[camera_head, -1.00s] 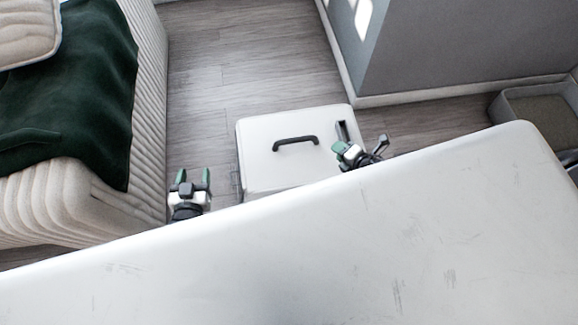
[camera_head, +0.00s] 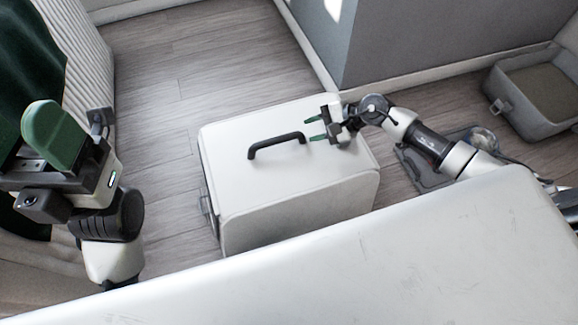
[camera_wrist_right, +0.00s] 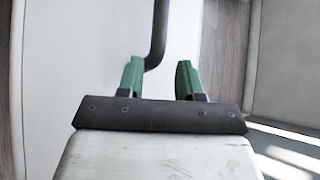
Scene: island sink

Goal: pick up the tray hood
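The tray hood (camera_head: 285,180) is a white box-like cover with a black arched handle (camera_head: 277,143) on top and a latch on its left side. It stands on the floor beyond the white surface. My right gripper (camera_head: 314,128) is open and empty just right of the handle, its fingers pointing left. In the right wrist view the two green fingertips (camera_wrist_right: 159,64) are apart, and the dark handle bar (camera_wrist_right: 159,28) shows just ahead, its end by the left finger. My left gripper (camera_head: 45,130) is at the far left, away from the hood; its finger gap is hidden.
A white surface (camera_head: 330,270) fills the foreground. A grey open bin (camera_head: 515,120) stands at the right, with a dark flat tray-like thing (camera_head: 430,178) partly behind my right arm. A grey wall (camera_head: 420,40) stands behind. Wooden floor (camera_head: 190,60) is clear behind and left of the hood.

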